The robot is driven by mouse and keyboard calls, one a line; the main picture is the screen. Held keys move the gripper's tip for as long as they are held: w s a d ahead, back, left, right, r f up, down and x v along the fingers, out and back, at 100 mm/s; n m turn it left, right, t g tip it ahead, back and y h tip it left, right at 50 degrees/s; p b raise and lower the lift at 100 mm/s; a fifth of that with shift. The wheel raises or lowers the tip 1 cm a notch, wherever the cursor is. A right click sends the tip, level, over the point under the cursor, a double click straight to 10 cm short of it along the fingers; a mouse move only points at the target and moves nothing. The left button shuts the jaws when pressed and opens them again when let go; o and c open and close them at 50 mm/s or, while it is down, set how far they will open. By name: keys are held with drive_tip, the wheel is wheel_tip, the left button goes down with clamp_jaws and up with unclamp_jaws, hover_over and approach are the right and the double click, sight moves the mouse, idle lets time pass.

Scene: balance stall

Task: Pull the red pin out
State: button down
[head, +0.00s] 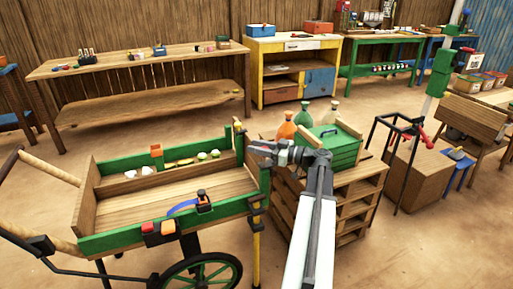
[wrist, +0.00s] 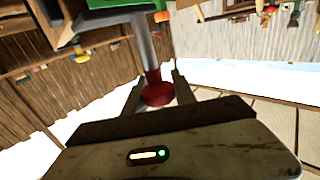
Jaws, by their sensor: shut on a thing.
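The red pin (wrist: 157,94) shows in the wrist view as a red knob with a narrower red neck, between the two fingers of my gripper (wrist: 158,86). The gripper is shut on it. A grey rod (wrist: 146,45) runs from the red neck up to a green part (wrist: 110,4) at the top edge. I cannot tell how deep the rod sits there. In the head view my gripper (head: 254,147) is at the right end of the green-edged wooden cart (head: 130,243), by its corner post. The red pin is not clearly visible there.
A pallet stack (head: 350,208) with a green crate (head: 332,148) and several bottles stands just right of the cart, close to my arm. Small items lie in the cart. A wooden bench (head: 140,68) and a yellow workbench (head: 295,46) stand behind, with open floor between.

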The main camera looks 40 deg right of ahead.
drive_tip(key=c, duration=1)
unclamp_jaws()
drive_tip(key=shift+r, duration=0.15)
drive_tip(key=v, duration=0.7)
drive_tip(key=shift+s+d, duration=0.2)
drive_tip(key=shift+s, duration=0.2)
